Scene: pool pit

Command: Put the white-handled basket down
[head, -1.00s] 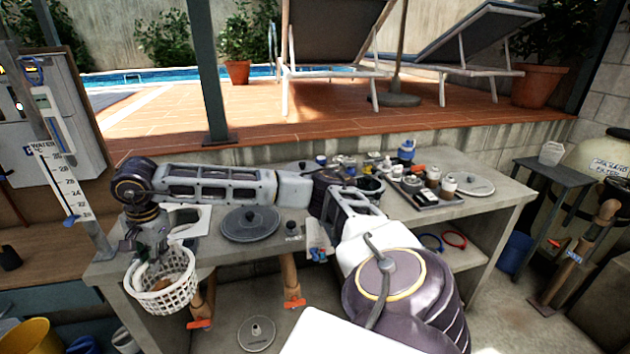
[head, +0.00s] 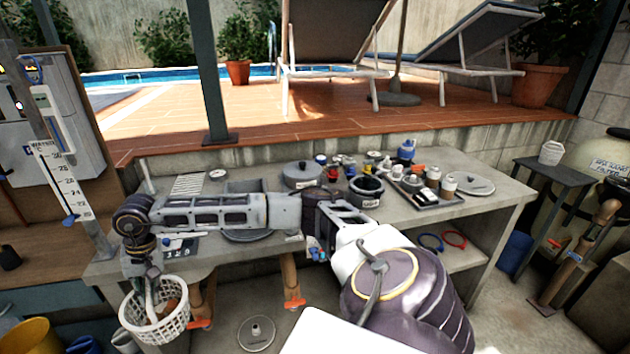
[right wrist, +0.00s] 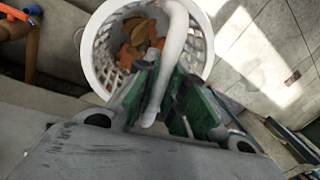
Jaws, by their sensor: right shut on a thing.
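The white-handled basket (head: 157,318) is a white lattice basket hanging off the front left corner of the concrete bench, below the bench top. My right gripper (head: 147,278) is above it, pointing down. In the right wrist view, the green-padded jaws of my right gripper (right wrist: 172,108) are shut on the white handle (right wrist: 176,45). The basket also shows there, with its rim (right wrist: 88,62) round and brown and orange leaves (right wrist: 140,40) inside. Its underside is hidden, and I see nothing supporting it. My left gripper is not in view.
The concrete bench (head: 500,208) holds a dark tray of bottles (head: 432,190), a black pot (head: 366,190) and a grey lidded pot (head: 302,174). A yellow bucket (head: 30,340) stands at the lower left. A round lid (head: 257,333) lies below the bench.

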